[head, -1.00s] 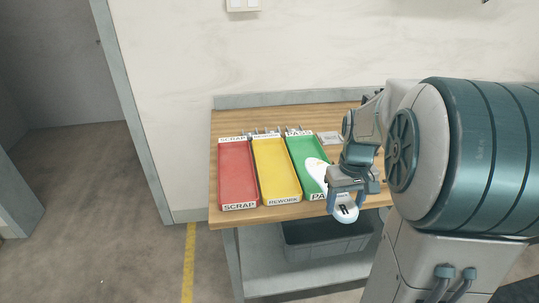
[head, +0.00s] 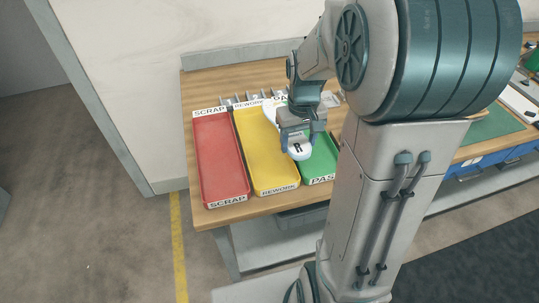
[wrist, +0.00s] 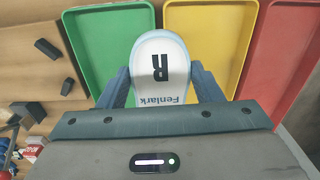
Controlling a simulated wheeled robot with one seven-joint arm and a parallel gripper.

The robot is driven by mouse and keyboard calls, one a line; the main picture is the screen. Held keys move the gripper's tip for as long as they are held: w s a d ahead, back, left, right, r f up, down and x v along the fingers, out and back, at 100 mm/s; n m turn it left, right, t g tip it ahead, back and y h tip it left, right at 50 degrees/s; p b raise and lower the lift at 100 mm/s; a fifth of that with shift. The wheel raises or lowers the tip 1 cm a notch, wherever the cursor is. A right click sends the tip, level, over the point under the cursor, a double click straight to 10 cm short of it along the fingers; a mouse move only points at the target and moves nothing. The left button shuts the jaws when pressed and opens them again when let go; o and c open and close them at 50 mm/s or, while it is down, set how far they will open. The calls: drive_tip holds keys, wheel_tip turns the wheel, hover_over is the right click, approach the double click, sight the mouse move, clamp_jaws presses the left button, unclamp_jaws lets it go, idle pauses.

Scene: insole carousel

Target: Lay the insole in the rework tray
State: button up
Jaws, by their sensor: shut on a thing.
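My gripper (head: 298,137) is shut on the insole (head: 299,152), a white piece with a light blue edge, marked "R" and "Fenlark" in the wrist view (wrist: 160,65). In the head view its rounded marked end sticks out toward the front. Its other end (head: 269,110) shows past the gripper, near the border of the yellow and green trays. The gripper hides the insole's middle.
The red scrap tray (head: 218,155) lies left of the yellow one. The green pass tray (head: 322,166) lies to the right, partly hidden by my arm. All sit on a wooden bench (head: 205,82). Small grey dividers (head: 238,98) stand behind the trays.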

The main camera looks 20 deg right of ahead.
hover_over(272, 170)
wheel_tip(272, 170, down, 4)
drive_tip(key=shift+f, duration=0.1)
drive_tip(key=shift+f+p, duration=0.4)
drive_tip(key=shift+f, duration=1.55)
drive_tip(key=shift+f, duration=0.1)
drive_tip(key=o, duration=0.6)
drive_tip(key=shift+o, duration=0.5)
